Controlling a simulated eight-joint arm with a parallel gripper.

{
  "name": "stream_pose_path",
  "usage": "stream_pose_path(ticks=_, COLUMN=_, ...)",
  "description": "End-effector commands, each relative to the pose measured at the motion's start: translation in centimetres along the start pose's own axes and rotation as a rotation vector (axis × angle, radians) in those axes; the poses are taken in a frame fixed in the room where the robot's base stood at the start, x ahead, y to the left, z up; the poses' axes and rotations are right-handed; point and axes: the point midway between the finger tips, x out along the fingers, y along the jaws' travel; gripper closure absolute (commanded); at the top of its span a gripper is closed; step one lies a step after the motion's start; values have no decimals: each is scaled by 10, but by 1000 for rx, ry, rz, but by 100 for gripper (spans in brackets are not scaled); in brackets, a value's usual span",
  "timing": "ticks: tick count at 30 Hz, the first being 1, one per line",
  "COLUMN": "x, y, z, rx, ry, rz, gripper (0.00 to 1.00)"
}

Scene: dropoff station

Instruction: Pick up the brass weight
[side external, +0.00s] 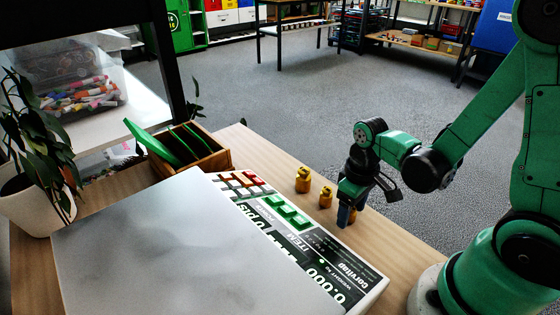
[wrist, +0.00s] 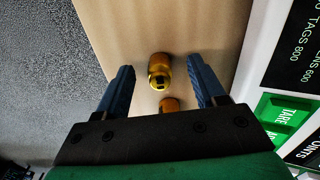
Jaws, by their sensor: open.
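Brass weights stand in a row on the wooden table beside the scale. In the side view, one brass weight (side external: 303,180) is farthest from my gripper, a second brass weight (side external: 325,197) is nearer, and a bit of brass shows at the blue fingers of my gripper (side external: 347,215). In the wrist view, one brass weight (wrist: 159,71) is between the open fingers of my gripper (wrist: 161,65), with gaps on both sides. Another brass weight (wrist: 169,104) lies closer to the palm, partly hidden by it. My gripper holds nothing.
A scale (side external: 372,284) with a large pale plate and green and red keys takes up the table beside the weights. A wooden box (side external: 215,160) with green items stands behind it. A potted plant (side external: 32,200) is at the left. The table edge runs close to the weights.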

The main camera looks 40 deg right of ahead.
Motion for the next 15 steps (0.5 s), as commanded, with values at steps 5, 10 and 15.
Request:
stream_pose_path(ticks=5, x=0, y=0, z=0, rx=0, ry=0, rz=0, gripper=60)
stream_pose_path(ticks=10, x=0, y=0, z=0, rx=0, ry=0, rz=0, gripper=100)
stream_pose_path(ticks=15, x=0, y=0, z=0, rx=0, ry=0, rz=0, gripper=100)
